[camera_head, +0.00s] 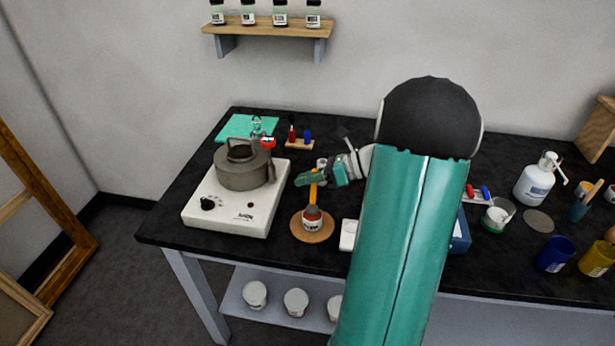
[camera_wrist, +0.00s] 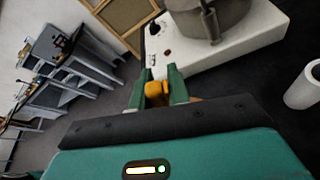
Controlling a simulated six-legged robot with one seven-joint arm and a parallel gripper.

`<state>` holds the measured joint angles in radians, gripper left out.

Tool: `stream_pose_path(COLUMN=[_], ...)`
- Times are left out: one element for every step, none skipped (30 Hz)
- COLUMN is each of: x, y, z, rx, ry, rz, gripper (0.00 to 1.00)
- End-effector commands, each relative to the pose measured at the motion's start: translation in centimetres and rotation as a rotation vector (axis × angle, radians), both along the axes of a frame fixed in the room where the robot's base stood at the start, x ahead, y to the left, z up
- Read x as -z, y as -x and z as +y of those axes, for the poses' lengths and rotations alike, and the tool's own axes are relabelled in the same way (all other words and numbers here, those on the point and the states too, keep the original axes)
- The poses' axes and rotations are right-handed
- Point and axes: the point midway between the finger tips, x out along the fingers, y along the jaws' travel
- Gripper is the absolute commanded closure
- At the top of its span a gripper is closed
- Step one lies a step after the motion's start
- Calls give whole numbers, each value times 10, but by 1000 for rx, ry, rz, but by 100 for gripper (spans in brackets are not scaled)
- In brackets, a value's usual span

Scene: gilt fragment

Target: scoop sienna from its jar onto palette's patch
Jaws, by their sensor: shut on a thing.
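My gripper (camera_head: 312,178) is shut on the orange handle of a scoop (camera_head: 313,192), held near-upright above a small jar. The jar (camera_head: 312,219) has a reddish-brown body and a pale label, and stands on a round cork mat (camera_head: 299,232). The scoop's lower end reaches the jar's mouth; I cannot tell how deep it is inside. In the wrist view the green fingers (camera_wrist: 157,92) pinch the orange handle (camera_wrist: 153,88); the jar is not seen there. I cannot make out the palette or its patch; my arm covers the middle of the table.
A white hotplate (camera_head: 233,211) with a grey kettle (camera_head: 241,168) stands close left of the jar. A small white item (camera_head: 348,236) lies to its right.

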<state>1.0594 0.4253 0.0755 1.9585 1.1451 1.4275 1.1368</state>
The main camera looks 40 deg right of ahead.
Motion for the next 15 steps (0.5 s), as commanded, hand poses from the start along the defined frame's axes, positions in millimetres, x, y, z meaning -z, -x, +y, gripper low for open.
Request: stream_pose_path(x=[1,1,2,2,2,3,3,3,4,4,4,5,5,6,6], y=[0,0,0,0,0,0,0,0,0,0,0,0,0,0,0], z=[0,0,0,0,0,0,0,0,0,0,0,0,0,0,0], rx=[0,0,0,0,0,0,0,0,0,0,0,0,0,0,0], ry=[0,0,0,0,0,0,0,0,0,0,0,0,0,0,0], rz=[0,0,0,0,0,0,0,0,0,0,0,0,0,0,0], gripper=[100,100,100,100,100,100,100,100,100,100,100,100,100,100,100])
